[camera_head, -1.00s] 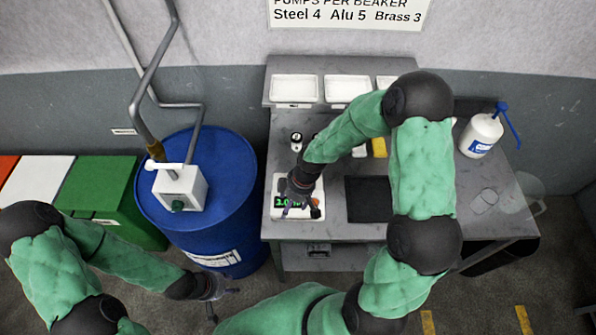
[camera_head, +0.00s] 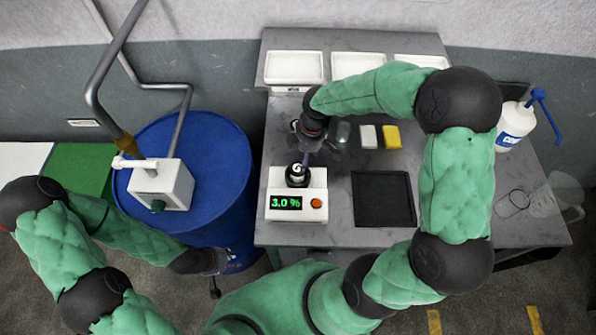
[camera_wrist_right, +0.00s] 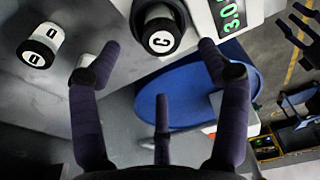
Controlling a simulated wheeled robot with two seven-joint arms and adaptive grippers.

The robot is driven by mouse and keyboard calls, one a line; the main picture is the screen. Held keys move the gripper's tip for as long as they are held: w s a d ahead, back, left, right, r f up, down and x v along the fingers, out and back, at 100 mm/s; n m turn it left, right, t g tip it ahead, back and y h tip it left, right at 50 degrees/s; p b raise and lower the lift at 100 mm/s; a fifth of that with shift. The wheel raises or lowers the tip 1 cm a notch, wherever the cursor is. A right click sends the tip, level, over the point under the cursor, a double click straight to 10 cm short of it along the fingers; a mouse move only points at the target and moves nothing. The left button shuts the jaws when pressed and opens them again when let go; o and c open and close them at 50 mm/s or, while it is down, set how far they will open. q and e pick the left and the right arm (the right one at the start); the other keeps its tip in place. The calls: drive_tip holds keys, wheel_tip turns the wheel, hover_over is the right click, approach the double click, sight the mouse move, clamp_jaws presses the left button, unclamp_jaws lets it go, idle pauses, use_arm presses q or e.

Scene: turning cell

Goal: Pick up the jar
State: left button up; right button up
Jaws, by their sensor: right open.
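A black-capped jar (camera_head: 297,175) with a white letter on its lid stands on the white meter (camera_head: 283,209), which reads 3.0 %. The jar's lid also shows in the right wrist view (camera_wrist_right: 160,38), ahead of and between the spread fingers. A second black-lidded jar marked D (camera_wrist_right: 40,46) stands to its left in the wrist view. My right gripper (camera_head: 318,150) is open and empty, just behind and to the right of the jar in the head view. My left gripper (camera_head: 218,263) hangs low by the blue drum; its fingers are too unclear to judge.
The blue drum (camera_head: 228,150) with a pump stands left of the grey bench (camera_head: 335,222). White trays line the back.

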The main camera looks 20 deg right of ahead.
sight(298, 168)
drive_tip(key=f, duration=0.2)
drive_tip(key=a+f, duration=0.1)
drive_tip(key=f, duration=0.5)
drive_tip(key=shift+w+a+b, duration=0.2)
drive_tip(key=shift+w+b, duration=0.1)
drive_tip(key=shift+w, duration=0.05)
drive_tip(key=shift+r, duration=0.1)
drive_tip(key=c, duration=1.4)
